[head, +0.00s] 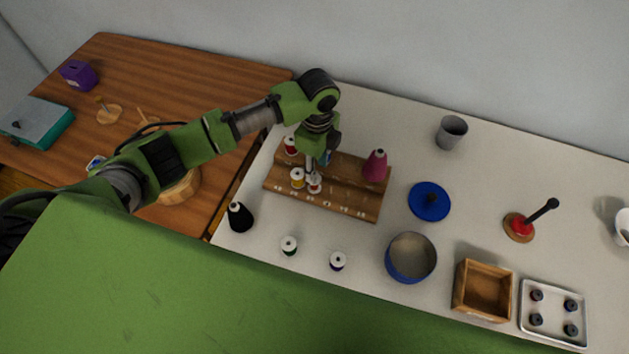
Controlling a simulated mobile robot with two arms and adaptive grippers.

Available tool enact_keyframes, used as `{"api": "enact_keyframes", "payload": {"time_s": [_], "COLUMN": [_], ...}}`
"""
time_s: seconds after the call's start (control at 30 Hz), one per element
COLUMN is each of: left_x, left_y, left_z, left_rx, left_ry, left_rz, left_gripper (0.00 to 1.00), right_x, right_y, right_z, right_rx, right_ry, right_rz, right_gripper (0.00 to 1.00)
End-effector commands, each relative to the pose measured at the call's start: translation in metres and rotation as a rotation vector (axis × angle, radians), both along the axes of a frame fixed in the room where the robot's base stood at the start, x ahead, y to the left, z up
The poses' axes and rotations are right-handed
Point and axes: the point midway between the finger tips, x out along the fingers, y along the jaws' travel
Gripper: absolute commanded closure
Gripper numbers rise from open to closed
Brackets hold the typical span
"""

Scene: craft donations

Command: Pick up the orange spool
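A wooden spool rack (345,205) lies on the white table. A red spool (290,146) is at the rack's back left. My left gripper (316,168) points down over the rack, with its tips at or just above the white-topped spool and beside the yellow-orange one. Whether its fingers hold anything cannot be made out. My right gripper is out of view.
A magenta cone (375,166) stands at the rack's right end. Rightward are a blue lid (429,201), blue pot (410,276), wooden box (482,310) and grey cup (451,132).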

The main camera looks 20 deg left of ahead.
Motion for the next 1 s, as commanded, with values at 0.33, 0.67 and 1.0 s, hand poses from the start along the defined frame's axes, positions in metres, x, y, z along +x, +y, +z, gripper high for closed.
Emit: {"api": "enact_keyframes", "payload": {"time_s": [0.33,0.67,1.0], "left_x": [-0.007,-0.006,-0.006], "left_y": [0.005,0.005,0.005], "left_z": [-0.044,-0.052,-0.052], "left_rx": [0.001,0.001,0.001], "left_ry": [0.004,0.0,0.001], "left_rz": [0.0,-0.001,-0.001], "left_gripper": [0.66,0.69,0.83], "right_x": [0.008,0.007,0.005], "right_y": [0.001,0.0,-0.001], "right_z": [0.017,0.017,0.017], "right_rx": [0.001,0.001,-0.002], "right_ry": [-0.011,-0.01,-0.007], "right_rz": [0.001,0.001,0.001], "right_gripper": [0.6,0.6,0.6]}}
